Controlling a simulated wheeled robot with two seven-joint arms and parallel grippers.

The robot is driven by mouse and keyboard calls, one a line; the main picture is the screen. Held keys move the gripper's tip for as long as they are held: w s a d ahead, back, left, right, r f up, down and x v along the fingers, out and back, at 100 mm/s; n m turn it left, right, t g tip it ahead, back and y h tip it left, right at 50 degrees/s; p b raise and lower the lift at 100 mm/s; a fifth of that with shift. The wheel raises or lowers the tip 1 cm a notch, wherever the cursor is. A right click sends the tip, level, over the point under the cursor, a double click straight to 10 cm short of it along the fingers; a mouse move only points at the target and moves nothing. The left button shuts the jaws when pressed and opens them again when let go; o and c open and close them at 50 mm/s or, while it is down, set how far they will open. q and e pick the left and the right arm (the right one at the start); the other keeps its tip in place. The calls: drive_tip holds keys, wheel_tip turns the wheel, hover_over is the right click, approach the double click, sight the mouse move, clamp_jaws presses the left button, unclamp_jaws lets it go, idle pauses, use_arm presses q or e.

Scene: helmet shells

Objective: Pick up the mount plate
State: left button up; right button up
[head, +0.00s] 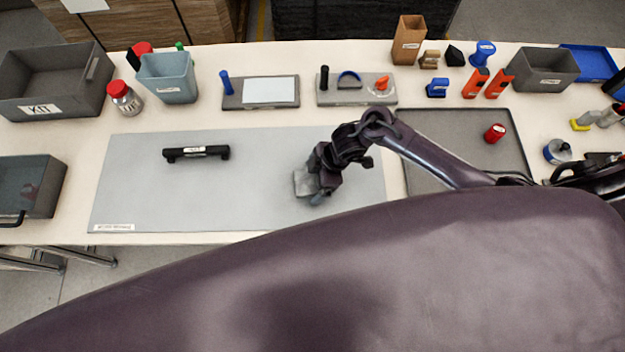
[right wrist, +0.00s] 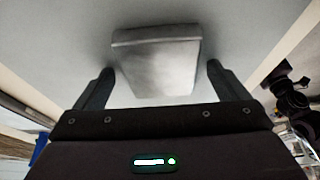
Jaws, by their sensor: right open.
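The mount plate (right wrist: 158,65) is a light grey, flat-faced piece with a raised edge, lying on the grey work mat. In the head view the mount plate (head: 305,183) shows at the right part of the mat, partly hidden by my gripper. My right gripper (right wrist: 155,85) is open, one finger on each side of the plate, with gaps showing between fingers and plate. In the head view my right gripper (head: 318,190) is over the plate's right side. My left gripper is not in view.
A black bar-shaped handle (head: 196,152) lies on the mat (head: 240,200) to the left. A dark tray (head: 460,130) with a red can (head: 495,133) lies to the right. Bins, holders and tools line the back. The mat between handle and plate is clear.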

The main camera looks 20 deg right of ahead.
drive_tip(key=shift+f, duration=0.1)
drive_tip(key=c, duration=1.4)
drive_tip(key=shift+c, duration=0.3)
